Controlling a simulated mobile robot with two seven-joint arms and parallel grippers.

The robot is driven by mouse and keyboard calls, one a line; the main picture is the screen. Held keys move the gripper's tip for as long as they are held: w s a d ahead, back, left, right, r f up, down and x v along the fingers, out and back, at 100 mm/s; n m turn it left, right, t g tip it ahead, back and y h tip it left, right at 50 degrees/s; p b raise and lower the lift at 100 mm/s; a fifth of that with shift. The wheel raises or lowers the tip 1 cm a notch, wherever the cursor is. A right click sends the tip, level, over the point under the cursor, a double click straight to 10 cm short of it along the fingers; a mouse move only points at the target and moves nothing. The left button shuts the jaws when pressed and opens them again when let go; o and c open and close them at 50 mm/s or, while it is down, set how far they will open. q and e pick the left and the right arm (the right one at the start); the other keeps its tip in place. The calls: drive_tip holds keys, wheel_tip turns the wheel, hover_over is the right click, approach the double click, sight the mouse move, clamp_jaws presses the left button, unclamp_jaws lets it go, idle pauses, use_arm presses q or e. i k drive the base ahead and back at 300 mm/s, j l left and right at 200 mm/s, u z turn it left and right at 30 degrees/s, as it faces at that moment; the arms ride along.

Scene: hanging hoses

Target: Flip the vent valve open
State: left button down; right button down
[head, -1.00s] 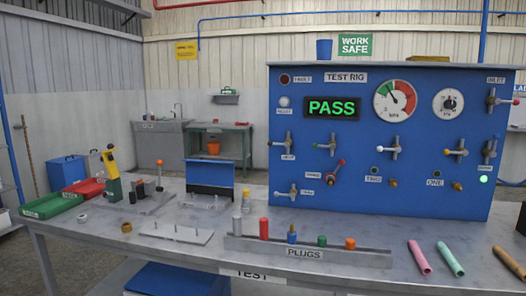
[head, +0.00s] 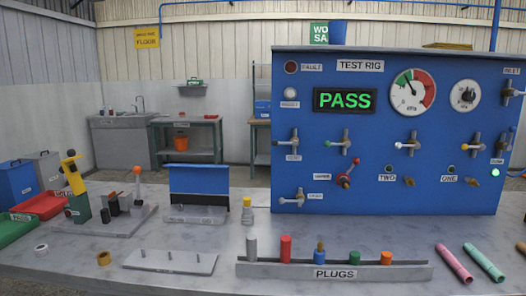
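The blue test rig panel (head: 300,105) stands on the bench with several lever valves on its front. A valve with a green knob (head: 329,144) is above. The round gauge (head: 412,92) has its needle near the top. Neither gripper is in view.
The green PASS display (head: 345,101) is lit. A plug rack (head: 335,272) with several plugs stands in front of the panel. Pink and green tubes (head: 484,262) lie at the right. A tool stand (head: 108,212) and trays (head: 40,207) are at the left.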

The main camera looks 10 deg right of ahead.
sight(294, 143)
drive_tip(key=i+j, duration=0.75)
drive_tip(key=j, duration=0.2)
